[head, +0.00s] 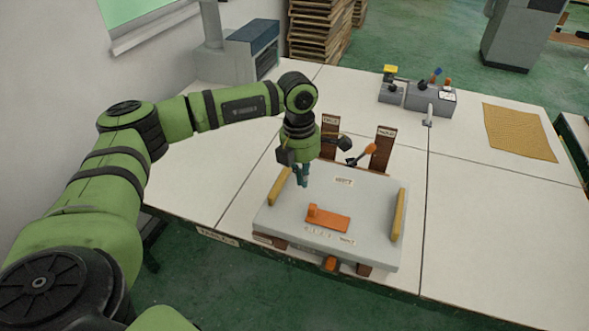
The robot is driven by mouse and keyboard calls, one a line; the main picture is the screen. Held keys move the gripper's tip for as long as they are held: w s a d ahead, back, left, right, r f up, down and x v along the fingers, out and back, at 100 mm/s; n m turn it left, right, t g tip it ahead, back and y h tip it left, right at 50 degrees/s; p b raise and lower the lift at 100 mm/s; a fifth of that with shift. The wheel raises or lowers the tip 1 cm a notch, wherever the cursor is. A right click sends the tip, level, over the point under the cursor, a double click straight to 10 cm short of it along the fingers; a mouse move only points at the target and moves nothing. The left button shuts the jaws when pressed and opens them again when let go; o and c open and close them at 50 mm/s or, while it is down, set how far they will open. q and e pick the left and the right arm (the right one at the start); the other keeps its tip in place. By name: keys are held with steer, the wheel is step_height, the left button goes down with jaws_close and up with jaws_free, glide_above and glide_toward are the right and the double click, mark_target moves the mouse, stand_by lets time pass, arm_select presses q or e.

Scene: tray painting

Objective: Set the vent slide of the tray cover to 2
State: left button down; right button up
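The tray cover (375,218) is a light grey slab on the front part of the table. Its vent slide (330,221) is an orange plate with a raised knob at its left end. A row of small marks (330,237) runs along the cover in front of the slide, too small to read. A white label (344,182) lies farther back on the cover. My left gripper (302,182) points down above the back left of the cover, apart from the slide. Its fingers look close together, but their gap is unclear. My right gripper is out of view.
Yellow bars (398,214) edge the cover left and right. Brown posts (383,149) and an orange-tipped lever (362,155) stand behind it. A grey device (430,98) and a yellow mat (519,132) lie farther back.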

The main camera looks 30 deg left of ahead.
arm_select(q)
steer(key=a, duration=0.2)
steer(key=shift+a+r+y, duration=0.3)
steer(key=shift+r+y, duration=0.05)
steer(key=shift+y, duration=0.05)
steer(key=shift+f, duration=0.15)
step_height(320, 180, down, 10)
steer(key=b, duration=0.8)
steer(key=shift+d, duration=0.1)
